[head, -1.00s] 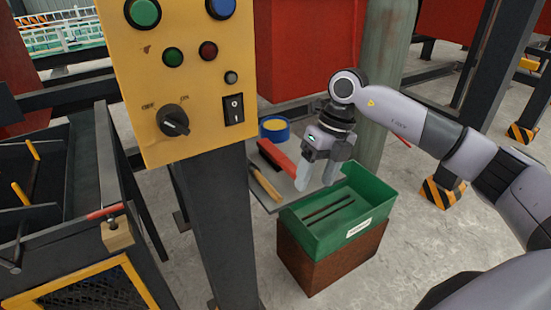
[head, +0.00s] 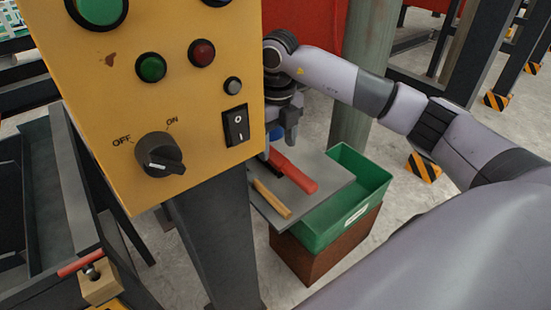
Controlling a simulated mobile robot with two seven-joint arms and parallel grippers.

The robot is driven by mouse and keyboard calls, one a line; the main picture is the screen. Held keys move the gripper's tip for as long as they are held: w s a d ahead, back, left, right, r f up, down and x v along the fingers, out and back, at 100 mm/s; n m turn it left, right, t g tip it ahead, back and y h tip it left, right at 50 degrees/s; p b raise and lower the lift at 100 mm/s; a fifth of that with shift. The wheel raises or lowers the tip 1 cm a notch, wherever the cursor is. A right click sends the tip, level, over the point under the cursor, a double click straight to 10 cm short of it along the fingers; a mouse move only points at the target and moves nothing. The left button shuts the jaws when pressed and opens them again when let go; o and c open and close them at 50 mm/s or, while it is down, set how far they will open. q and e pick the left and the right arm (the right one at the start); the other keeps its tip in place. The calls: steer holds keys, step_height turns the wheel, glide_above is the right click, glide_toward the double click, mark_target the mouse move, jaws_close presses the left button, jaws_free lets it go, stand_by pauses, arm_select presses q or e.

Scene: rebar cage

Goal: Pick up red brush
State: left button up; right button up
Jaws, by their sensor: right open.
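The red brush (head: 298,178) lies on a grey tray (head: 335,172), its red handle pointing to the lower right and a dark part beside it. My right gripper (head: 278,147) is open at the far end of the brush, with its fingers pointing down. The yellow control panel partly hides this gripper, and I cannot tell whether the fingers touch the brush. My left gripper is not in view.
A wooden-handled tool (head: 271,199) lies beside the brush. A blue object (head: 276,133) shows behind my gripper. A green bin (head: 362,185) stands on a brown block (head: 322,255) to the right. The yellow control panel (head: 200,110) and its dark post (head: 215,235) stand close on the left.

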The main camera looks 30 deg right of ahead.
step_height(320, 180, down, 3)
steer(key=shift+f, duration=0.15)
steer(key=c, duration=1.2)
step_height(320, 180, up, 12)
step_height(320, 180, up, 8)
steer(key=p, duration=0.2)
glide_above(277, 157)
steer(key=shift+o, duration=0.8)
